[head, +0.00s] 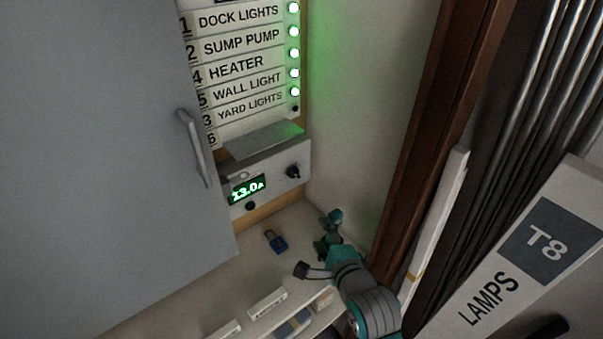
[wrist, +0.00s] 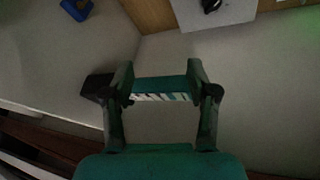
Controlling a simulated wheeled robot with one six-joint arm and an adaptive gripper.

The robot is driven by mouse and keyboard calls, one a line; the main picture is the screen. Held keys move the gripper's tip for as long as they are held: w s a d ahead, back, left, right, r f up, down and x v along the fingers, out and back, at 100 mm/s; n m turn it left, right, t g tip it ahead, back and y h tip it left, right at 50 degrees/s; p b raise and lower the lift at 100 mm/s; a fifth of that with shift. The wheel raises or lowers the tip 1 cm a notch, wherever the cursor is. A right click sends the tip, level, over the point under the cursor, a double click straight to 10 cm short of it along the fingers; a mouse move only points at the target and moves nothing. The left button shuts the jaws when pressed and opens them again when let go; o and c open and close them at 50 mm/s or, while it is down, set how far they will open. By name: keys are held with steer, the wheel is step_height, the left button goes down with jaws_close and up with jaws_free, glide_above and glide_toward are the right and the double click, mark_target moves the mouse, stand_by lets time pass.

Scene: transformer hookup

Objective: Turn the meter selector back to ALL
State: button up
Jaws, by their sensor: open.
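The meter (head: 268,170) is a grey box below the list of circuit labels. Its green display (head: 247,189) reads about 13.0 A. The black selector knob (head: 293,172) is on the right of its front; its setting is too small to read. In the wrist view the knob (wrist: 210,4) is cut off at the top edge. My gripper (head: 329,233) is below and right of the meter, apart from the knob. In the wrist view my gripper (wrist: 161,76) has its fingers spread. A teal bar with a striped patch shows between them; I cannot tell what it belongs to.
A brown post (head: 425,130) and a LAMPS box (head: 515,265) are at right.

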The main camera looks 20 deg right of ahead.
mark_target(297, 176)
steer(key=w+r+m+y, duration=0.1)
steer(key=w+r+m, duration=0.45)
steer(key=r, duration=0.25)
steer(key=x, duration=1.1)
steer(key=shift+w+d, duration=0.1)
steer(key=shift+w, duration=0.15)
jaws_close()
